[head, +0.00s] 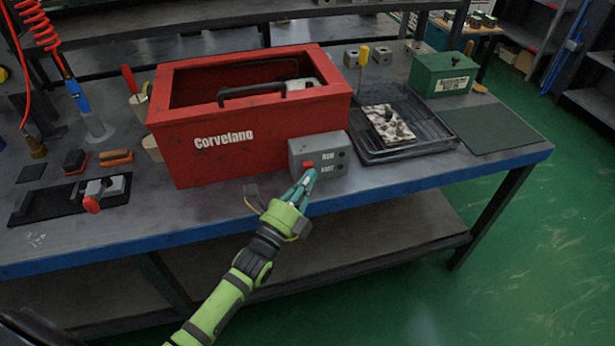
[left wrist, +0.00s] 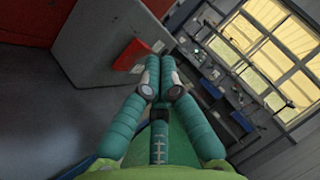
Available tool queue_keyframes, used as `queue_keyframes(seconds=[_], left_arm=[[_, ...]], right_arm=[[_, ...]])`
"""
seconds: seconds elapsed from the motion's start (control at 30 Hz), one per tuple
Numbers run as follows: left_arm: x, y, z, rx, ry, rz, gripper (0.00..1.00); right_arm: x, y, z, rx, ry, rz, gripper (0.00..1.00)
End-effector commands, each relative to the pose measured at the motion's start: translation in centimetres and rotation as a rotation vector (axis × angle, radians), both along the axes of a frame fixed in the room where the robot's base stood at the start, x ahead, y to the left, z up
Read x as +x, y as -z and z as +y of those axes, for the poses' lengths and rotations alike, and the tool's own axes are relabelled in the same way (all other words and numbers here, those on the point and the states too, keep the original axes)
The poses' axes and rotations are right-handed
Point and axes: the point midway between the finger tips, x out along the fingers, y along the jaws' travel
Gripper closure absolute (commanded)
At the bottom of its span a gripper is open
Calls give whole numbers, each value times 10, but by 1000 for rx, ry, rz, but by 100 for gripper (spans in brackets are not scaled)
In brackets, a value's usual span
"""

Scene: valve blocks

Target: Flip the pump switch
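The pump switch is a grey box (head: 299,151) standing in front of the right end of the red bin, with a red switch lever (head: 307,164) on its face. A label reading "RUN" is above a second, unclear label to the right of the lever. My left gripper (head: 310,173) has its fingertips together at the box's face, just by the lever. In the left wrist view the closed fingertips (left wrist: 159,76) are right beside the red lever (left wrist: 132,54), with nothing seen between them. I cannot tell whether they touch it. My right gripper is not in view.
The red bin (head: 180,145) with a black handle stands behind the box. To the right are a black tray (head: 440,130) with a speckled block (head: 388,125), a green box (head: 460,68) and a dark mat (head: 495,128). A small clamp fixture (head: 104,188) lies at left.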

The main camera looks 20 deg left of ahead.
Motion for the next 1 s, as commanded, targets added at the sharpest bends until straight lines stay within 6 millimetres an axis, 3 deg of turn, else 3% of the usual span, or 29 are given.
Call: queue_keyframes(seconds=[0.37,0.67,0.73,1.0], left_arm=[[1,-1,1,-2,0,2,100],[9,-19,5,-84,1,128,100],[9,-10,6,-93,2,140,100],[9,-9,6,-91,2,136,100]], right_arm=[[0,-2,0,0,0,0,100],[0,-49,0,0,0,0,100],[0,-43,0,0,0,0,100],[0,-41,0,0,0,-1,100]])
